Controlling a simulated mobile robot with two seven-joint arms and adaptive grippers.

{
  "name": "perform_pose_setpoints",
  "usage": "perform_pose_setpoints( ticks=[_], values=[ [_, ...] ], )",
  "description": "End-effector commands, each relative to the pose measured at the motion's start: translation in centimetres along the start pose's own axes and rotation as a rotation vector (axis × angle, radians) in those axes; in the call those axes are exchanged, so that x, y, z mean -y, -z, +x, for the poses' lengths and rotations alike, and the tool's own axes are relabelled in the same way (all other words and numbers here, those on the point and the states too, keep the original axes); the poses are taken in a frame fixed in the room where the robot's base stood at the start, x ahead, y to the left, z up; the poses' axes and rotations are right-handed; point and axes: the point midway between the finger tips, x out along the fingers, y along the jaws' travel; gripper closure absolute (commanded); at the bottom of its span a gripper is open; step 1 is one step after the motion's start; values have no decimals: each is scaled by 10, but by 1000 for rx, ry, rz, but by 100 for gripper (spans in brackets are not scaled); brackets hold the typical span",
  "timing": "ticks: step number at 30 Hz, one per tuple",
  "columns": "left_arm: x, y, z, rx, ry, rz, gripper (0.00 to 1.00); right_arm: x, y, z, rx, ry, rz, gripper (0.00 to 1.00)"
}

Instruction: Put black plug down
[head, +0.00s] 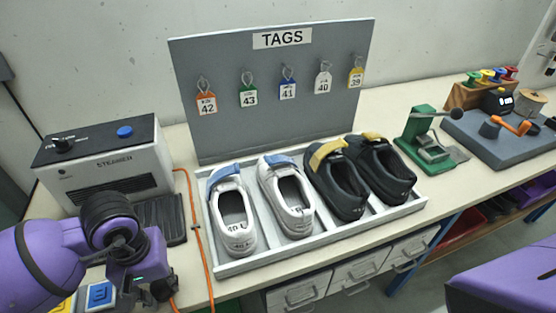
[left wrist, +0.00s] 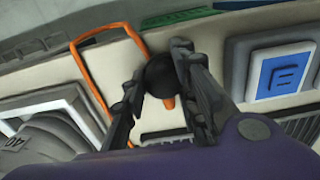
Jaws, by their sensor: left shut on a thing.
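My left gripper (head: 150,292) is low at the front left of the bench in the head view, in front of the steamer. In the left wrist view its fingers (left wrist: 162,88) are closed around a dark rounded piece with an orange tip, the black plug (left wrist: 160,72). My right gripper is out of view.
A shoe tray (head: 320,246) holds white and black shoes. A blue-marked tile (head: 99,295) lies left of my gripper. The tag board (head: 275,130) stands behind the tray.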

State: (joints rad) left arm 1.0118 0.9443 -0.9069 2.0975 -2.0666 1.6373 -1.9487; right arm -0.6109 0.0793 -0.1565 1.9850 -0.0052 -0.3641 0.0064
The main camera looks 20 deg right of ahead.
Motion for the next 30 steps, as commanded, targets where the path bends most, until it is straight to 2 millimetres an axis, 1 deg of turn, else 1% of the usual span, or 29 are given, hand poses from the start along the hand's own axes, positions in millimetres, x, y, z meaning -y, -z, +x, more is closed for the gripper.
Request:
perform_pose_setpoints(
  ticks=[1,5,10,11,15,25,26,29,30],
  values=[
    [0,1,0,-3,-1,0,100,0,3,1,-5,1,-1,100],
    [0,1,-1,-2,0,0,100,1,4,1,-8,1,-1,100],
    [0,0,5,0,0,0,100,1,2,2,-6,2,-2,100],
    [0,0,5,0,0,0,72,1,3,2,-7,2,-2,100],
    [0,0,3,-1,-1,0,54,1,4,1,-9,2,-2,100],
    [0,0,0,-2,0,0,54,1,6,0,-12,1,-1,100],
    [0,1,-2,-3,0,0,54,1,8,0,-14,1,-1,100],
    [0,2,-12,-4,0,0,54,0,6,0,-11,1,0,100],
    [0,2,-18,-5,0,0,54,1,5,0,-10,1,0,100]
  ],
)
